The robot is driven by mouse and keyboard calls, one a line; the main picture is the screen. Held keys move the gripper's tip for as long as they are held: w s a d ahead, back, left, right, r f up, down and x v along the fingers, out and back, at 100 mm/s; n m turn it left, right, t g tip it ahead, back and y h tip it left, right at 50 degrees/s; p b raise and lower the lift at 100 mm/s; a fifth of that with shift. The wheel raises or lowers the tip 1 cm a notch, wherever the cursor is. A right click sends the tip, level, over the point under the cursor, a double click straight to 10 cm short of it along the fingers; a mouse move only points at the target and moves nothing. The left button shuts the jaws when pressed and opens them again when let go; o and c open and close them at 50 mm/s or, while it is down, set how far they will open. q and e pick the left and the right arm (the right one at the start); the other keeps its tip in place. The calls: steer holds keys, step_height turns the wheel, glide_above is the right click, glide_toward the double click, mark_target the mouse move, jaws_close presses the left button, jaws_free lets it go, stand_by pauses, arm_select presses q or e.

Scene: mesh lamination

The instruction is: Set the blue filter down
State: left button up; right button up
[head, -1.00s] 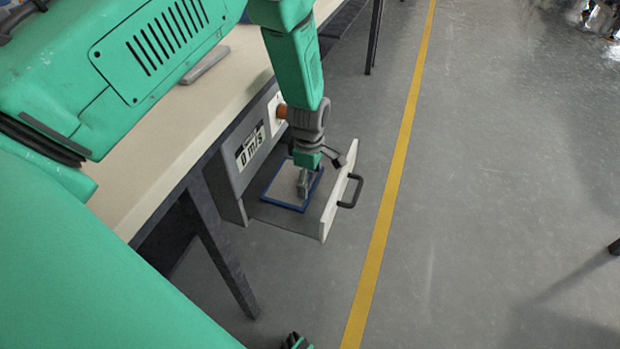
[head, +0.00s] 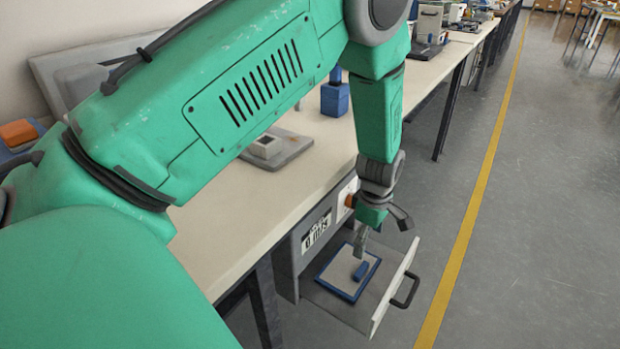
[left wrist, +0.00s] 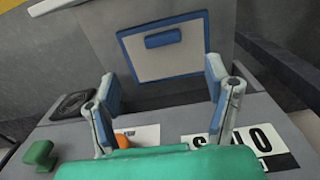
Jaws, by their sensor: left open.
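The blue filter (head: 338,274), a flat pale mesh panel with a blue frame and a small blue grip block, lies inside the open drawer (head: 384,290). In the left wrist view the filter (left wrist: 180,63) is seen whole, beyond the fingertips. My left gripper (head: 361,246) hangs above the drawer over the filter, pointing down. Its two blue-padded fingers (left wrist: 162,82) are wide apart with nothing between them, clear of the grip block. My right gripper is out of view.
A dark handle (head: 406,291) juts from the drawer front. The floor to the right (head: 560,230) is free.

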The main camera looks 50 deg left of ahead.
arm_select(q)
steer(key=s+f+m, duration=0.1)
steer(key=s+f, duration=0.1)
steer(key=s, duration=0.1)
steer(key=s+f+m, duration=0.2)
steer(key=f, duration=0.1)
steer(key=shift+s+m, duration=0.3)
steer(key=shift+s, duration=0.1)
steer(key=s+d+f+m, duration=0.2)
steer(key=s+m, duration=0.6)
steer(key=s, duration=0.4)
steer(key=s+d+f+m, duration=0.2)
steer(key=s+f+m, duration=0.1)
steer(key=s+m, duration=0.6)
steer(key=s, duration=0.2)
steer(key=shift+s+d, duration=0.15)
steer(key=shift+s, duration=0.25)
